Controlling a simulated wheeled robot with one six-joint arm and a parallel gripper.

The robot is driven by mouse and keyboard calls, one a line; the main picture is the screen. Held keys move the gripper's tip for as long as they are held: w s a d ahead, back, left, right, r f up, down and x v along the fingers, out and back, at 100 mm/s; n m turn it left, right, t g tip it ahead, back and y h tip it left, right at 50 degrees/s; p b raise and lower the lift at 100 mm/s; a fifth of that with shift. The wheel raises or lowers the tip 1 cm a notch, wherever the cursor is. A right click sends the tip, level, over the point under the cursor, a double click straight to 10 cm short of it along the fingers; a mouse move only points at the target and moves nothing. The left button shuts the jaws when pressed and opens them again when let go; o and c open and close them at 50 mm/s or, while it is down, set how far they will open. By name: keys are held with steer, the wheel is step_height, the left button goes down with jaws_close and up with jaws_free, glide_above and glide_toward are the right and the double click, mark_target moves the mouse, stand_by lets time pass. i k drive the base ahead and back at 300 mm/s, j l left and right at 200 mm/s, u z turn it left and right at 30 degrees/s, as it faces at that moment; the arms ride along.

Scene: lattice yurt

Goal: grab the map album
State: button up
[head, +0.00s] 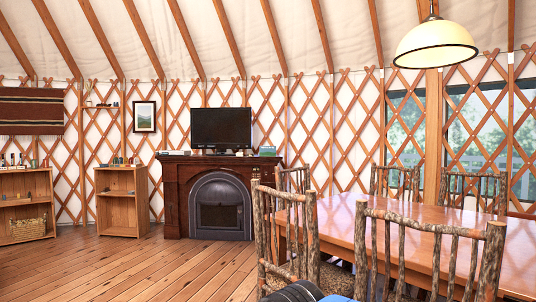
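I cannot pick out the map album for certain in the head view. Small items lie on the mantel of the dark wooden fireplace (175,192), among them a small blue-green item (267,151) at its right end. They are too small to identify. More small things stand on the two low wooden shelves at the left, also too small to tell. The dining table (420,232) at the right shows no album on its visible top; chair backs hide part of it. My gripper is not in view.
Several rustic log chairs (440,225) surround the table and block the right foreground. A television (221,128) stands on the mantel. A low bookcase (122,205) and a shelf with a basket (28,229) stand at the left. The plank floor (130,265) at left is clear.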

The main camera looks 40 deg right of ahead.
mark_target(264, 150)
steer(key=i, duration=1.75)
steer(key=i+u, duration=0.15)
steer(key=i, duration=1.6)
steer(key=i+z, duration=0.25)
steer(key=i, duration=0.3)
steer(key=i+z, duration=0.2)
steer(key=i, duration=0.4)
steer(key=i+j+z, duration=0.25)
steer(key=i, duration=0.3)
steer(key=i+l+z, duration=0.25)
steer(key=i+z, duration=0.2)
steer(key=i, duration=0.15)
steer(key=i+z, duration=0.5)
steer(key=i, duration=0.15)
steer(key=i+j+z, duration=0.15)
steer(key=i+z, duration=0.3)
steer(key=i, duration=0.2)
